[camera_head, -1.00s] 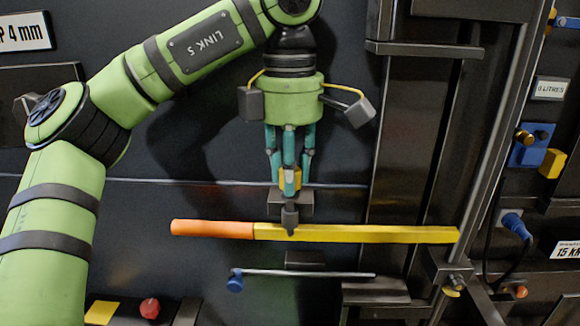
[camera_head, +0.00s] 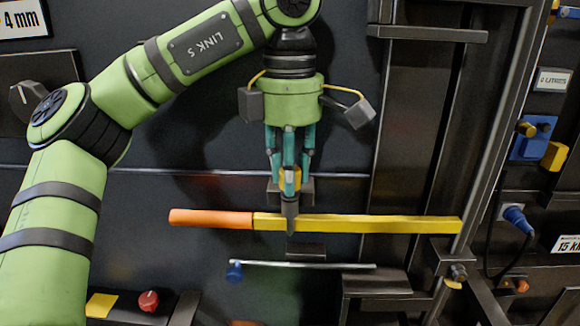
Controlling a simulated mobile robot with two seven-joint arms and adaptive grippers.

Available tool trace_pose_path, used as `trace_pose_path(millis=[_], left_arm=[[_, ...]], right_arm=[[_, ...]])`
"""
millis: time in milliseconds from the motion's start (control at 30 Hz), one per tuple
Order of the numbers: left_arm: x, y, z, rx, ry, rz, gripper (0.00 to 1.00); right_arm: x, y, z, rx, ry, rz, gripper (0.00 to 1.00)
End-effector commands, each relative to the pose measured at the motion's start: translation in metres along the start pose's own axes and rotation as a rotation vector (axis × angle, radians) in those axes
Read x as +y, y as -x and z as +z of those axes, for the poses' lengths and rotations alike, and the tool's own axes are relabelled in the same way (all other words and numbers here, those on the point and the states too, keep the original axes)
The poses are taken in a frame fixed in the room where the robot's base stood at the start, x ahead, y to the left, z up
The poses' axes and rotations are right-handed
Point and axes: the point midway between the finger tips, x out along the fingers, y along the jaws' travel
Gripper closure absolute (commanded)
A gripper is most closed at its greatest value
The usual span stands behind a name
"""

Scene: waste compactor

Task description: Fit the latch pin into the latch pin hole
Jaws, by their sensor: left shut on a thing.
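My left gripper (camera_head: 289,178) comes down from the upper middle, its teal fingers shut on a small yellow-headed piece, which I take to be the latch pin (camera_head: 290,212). Its dark, tapered lower part points down and overlaps the yellow bar (camera_head: 370,224) with the orange handle (camera_head: 210,218). I cannot tell whether the pin touches the bar or is in front of it. The latch pin hole cannot be made out; it may be hidden behind the pin and fingers. My right gripper is not in view.
A dark bracket (camera_head: 305,250) sits just under the bar. Below it is a thin metal rod (camera_head: 310,265) with a blue knob (camera_head: 234,271). A red knob (camera_head: 148,300) is at lower left. Dark vertical rails and a frame post (camera_head: 505,120) stand at right.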

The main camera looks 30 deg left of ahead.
Motion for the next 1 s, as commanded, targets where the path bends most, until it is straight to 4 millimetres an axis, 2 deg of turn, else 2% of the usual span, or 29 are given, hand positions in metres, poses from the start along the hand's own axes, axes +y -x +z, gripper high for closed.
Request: trace_pose_path(millis=[467,500,533,1000], left_arm=[[-0.0001,-0.0035,0.0000,0.000,0.000,-0.001,1.00],[-0.0001,-0.0035,0.0000,0.000,0.000,-0.001,0.54],[-0.0001,-0.0034,0.0000,0.000,0.000,-0.001,0.42],[-0.0001,-0.0034,0.0000,0.000,0.000,0.000,0.46]], right_arm=[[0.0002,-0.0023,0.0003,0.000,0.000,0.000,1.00],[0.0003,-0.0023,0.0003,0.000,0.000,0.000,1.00],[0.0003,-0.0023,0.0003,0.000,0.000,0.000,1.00],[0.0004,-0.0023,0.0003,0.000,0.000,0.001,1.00]])
